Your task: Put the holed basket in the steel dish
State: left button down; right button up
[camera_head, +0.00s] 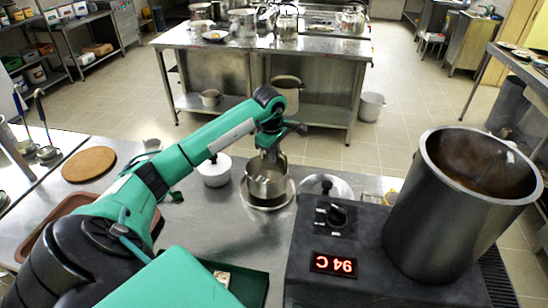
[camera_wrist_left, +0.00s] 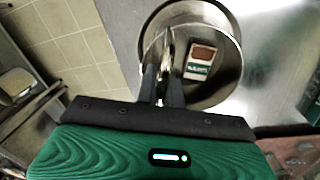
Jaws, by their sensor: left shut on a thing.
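The holed basket (camera_head: 265,182) is a small round metal vessel at the end of my left arm in the head view. My left gripper (camera_head: 271,142) is above it and shut on its upper part. The steel dish (camera_head: 268,206) is a wider shallow round dish on the counter directly below the basket. I cannot tell whether the basket touches the dish. In the left wrist view my left gripper (camera_wrist_left: 165,75) is at the rim of the round basket (camera_wrist_left: 222,90). A small brown, white and green packet (camera_wrist_left: 200,61) shows inside the round outline.
A tall steel stockpot (camera_head: 440,215) stands at the right on a dark cooker (camera_head: 360,272) reading 94 C upside down. A white lidded pot (camera_head: 214,172) is left of the dish, a lid (camera_head: 326,187) right of it. A round wooden board (camera_head: 89,164) lies at the left.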

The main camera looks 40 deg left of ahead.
pick_arm(q)
notch_tip(320, 180, down, 2)
jog(key=shift+f, duration=0.1)
pick_arm(e)
jog(key=shift+d+r, duration=0.15)
jog(key=shift+r, duration=0.15)
jog(key=shift+f, duration=0.1)
pick_arm(q)
jog(key=c, duration=1.5)
grip_release()
pick_arm(e)
jog(key=shift+d, duration=0.15)
